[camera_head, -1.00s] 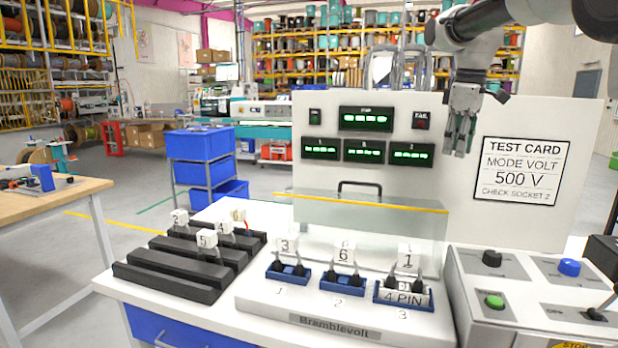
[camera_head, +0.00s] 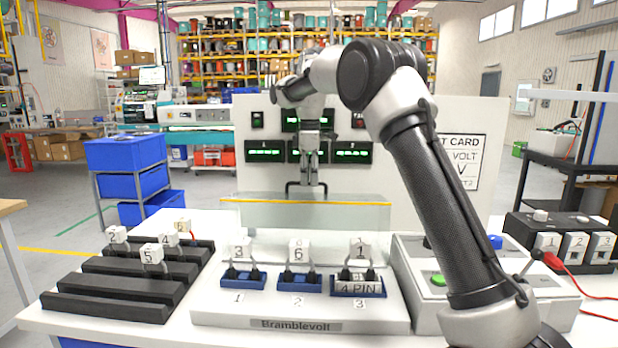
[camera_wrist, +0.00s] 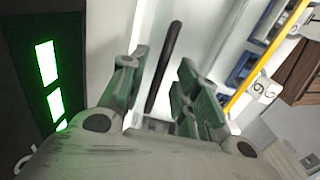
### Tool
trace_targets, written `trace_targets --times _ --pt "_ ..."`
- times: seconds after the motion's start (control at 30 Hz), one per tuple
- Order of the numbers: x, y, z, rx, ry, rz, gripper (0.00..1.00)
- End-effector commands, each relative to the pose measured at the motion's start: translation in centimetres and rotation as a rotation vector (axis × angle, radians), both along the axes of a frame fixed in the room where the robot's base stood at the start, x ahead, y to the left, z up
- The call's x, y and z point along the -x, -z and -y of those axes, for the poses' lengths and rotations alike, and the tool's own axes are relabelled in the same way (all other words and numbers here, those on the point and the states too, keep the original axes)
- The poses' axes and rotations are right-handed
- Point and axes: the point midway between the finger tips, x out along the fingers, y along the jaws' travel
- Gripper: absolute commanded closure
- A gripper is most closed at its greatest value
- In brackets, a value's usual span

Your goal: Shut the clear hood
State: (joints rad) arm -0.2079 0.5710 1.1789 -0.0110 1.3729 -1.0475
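The clear hood (camera_head: 262,219) stands raised behind the row of sockets, with a yellow strip (camera_head: 355,204) along its edge. Its black handle (camera_head: 292,188) is behind that edge, in front of the panel. My gripper (camera_head: 310,183) is at the handle in the head view, fingers pointing down. In the wrist view, my gripper (camera_wrist: 160,95) is open, with the dark handle bar (camera_wrist: 168,55) showing between its two green-padded fingers. A gap shows on both sides of the bar. The yellow strip (camera_wrist: 268,58) is to the right there. Whether the fingertips touch the handle is hidden.
Numbered plugs 3, 6 and 1 (camera_head: 361,248) stand in blue sockets on the Bramblevolt base (camera_head: 225,312). Black racks (camera_head: 105,305) with more plugs are at left. A control box (camera_head: 415,270) is at right, partly behind my arm. The panel (camera_head: 240,125) stands behind.

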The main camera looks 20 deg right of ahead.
Motion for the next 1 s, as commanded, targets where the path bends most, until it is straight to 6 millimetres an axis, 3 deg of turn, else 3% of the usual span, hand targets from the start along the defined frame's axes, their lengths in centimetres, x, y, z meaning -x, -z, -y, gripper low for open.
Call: trace_targets --times 0.3,0.47,0.8,1.0 --pt "0.0 0.4 0.0 0.000 0.001 0.000 0.70" --pt "0.0 0.4 0.0 0.000 0.001 0.000 0.99" --pt "0.1 0.2 -0.1 0.002 0.001 0.006 1.00" --pt "0.7 -0.6 -1.4 0.019 -0.002 0.057 1.00"
